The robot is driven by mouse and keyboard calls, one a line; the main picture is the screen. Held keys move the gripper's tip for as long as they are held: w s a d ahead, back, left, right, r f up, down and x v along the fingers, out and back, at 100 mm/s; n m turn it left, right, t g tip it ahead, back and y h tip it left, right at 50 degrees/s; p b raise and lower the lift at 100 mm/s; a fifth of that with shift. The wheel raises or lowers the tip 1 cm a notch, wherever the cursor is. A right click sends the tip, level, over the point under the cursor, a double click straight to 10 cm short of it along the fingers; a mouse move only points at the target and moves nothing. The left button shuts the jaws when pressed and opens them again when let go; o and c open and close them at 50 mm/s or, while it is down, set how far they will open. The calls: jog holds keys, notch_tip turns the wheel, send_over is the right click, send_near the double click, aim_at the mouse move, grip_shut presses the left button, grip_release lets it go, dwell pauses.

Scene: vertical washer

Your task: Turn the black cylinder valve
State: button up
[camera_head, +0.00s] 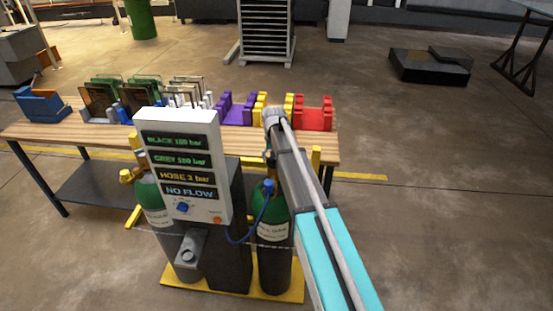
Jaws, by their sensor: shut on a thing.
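The black cylinder (275,270) stands at the right of the stand, with a green shoulder and a white label. Its valve is at the top, mostly hidden by my gripper and arm. My gripper (268,157) is small and partly hidden behind my arm link. It points down at the cylinder's top and is shut on the valve. A blue fitting (268,185) with a blue hose sits just below. The panel (181,165) reads BLACK 100 bar, GREY 150 bar, HOSE 2 bar and NO FLOW; the small digits are hard to read.
The grey cylinder (187,265) with a yellow-topped valve (126,176) stands left, on the same yellow base (235,287). A wooden table (60,132) with coloured racks is close behind. The floor at right is open, with a dark block (430,66) farther back.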

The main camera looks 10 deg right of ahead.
jog(key=m, duration=0.5)
jog(key=shift+w+m, duration=0.1)
jog(key=shift+m, duration=0.2)
jog(key=m, duration=0.5)
jog(key=shift+m, duration=0.3)
jog(key=o, duration=0.9)
jog(key=shift+d, duration=0.15)
jog(key=shift+c, duration=0.2)
jog(key=shift+r, duration=0.15)
